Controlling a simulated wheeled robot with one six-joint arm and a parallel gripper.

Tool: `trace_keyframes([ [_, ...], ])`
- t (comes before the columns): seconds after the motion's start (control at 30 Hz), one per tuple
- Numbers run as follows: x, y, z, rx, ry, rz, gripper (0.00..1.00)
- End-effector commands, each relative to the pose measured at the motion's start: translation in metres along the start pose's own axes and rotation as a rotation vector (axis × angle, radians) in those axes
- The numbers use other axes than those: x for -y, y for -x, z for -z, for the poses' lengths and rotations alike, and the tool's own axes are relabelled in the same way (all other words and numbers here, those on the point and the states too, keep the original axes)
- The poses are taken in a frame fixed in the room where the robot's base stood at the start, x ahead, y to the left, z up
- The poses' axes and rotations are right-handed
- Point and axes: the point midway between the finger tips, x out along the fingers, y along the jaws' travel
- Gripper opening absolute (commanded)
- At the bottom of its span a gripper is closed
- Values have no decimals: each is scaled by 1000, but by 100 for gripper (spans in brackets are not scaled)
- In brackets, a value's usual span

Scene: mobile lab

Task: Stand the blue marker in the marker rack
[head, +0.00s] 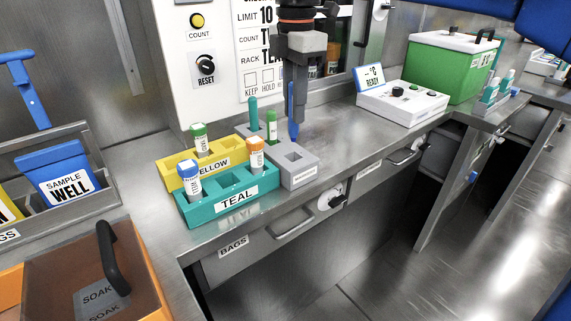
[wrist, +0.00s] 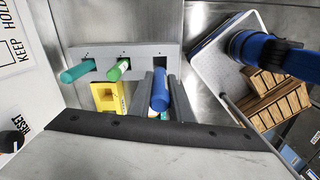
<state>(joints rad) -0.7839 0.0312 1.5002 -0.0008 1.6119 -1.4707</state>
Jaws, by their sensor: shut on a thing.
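My gripper (head: 293,112) points down and is shut on the blue marker (head: 291,100). The marker is upright, with its lower end just above the grey marker rack (head: 304,176). The rack holds a teal marker (head: 253,113) and a green marker (head: 272,125); its front-right hole is empty. In the wrist view the blue marker (wrist: 160,92) sits between the two fingers (wrist: 163,95), its far end close to the empty hole of the rack (wrist: 140,52). I cannot tell exactly how high it is above the hole.
A yellow tube rack (head: 170,177) and a teal tube rack (head: 205,213) with capped tubes stand left of the marker rack. The control panel (head: 200,60) rises behind. A white device (head: 402,102) and green box (head: 440,70) are to the right. Bare counter lies between.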

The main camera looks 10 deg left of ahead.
Motion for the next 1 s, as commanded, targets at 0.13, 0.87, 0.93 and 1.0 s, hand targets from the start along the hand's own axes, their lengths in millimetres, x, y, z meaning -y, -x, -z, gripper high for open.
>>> trace_keyframes([
  [0.13, 1, -26, 0, 0, 0, 2, 0],
  [0.87, 0, -90, 0, -1, 1, -1, 0],
  [0.93, 0, -90, 0, -1, 1, -1, 0],
  [1.0, 0, -90, 0, -1, 1, -1, 0],
])
